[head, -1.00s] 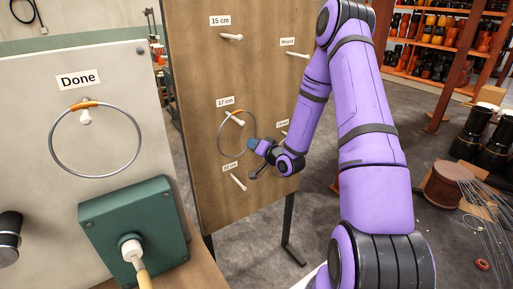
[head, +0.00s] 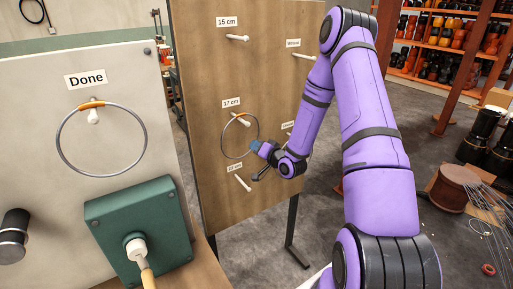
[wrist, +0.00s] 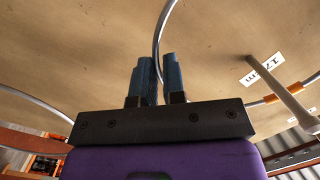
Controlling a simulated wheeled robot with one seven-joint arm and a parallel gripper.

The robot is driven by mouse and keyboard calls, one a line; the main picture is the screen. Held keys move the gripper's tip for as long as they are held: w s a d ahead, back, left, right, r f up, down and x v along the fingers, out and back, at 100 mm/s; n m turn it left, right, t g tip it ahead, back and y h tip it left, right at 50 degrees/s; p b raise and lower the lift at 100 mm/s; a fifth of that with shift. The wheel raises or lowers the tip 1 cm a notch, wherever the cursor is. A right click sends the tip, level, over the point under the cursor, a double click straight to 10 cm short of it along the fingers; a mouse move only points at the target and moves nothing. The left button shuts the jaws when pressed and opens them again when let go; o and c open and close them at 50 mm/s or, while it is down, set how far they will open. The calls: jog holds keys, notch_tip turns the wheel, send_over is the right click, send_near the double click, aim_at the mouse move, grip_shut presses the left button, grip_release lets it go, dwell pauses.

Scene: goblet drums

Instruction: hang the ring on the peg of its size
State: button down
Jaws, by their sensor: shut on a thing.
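My gripper (head: 258,146) is shut on the lower right side of a thin grey metal ring (head: 222,140) with an orange band at its top. In the wrist view the ring (wrist: 159,40) passes between the two blue fingers (wrist: 158,75). The ring is upright in front of the brown board, around the pale peg (head: 242,121) under the "17 cm" label (head: 231,102). In the wrist view the orange band crosses this peg (wrist: 272,80) part-way along its length. I cannot tell whether the ring rests on it.
Other pegs stick out under the "15 cm" label (head: 237,38), at the upper right (head: 304,56) and below the ring (head: 242,183). A "Done" panel (head: 35,115) at left holds another banded ring (head: 146,150) on a peg. A green box (head: 150,215) with a handled knob stands below it.

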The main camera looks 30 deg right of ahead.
jog(key=c, duration=1.1)
grip_release()
jog(key=s, duration=0.3)
jog(key=s+d, duration=0.1)
jog(key=s, duration=0.6)
jog(key=shift+s+d+r, duration=0.3)
jog(key=shift+s, duration=0.05)
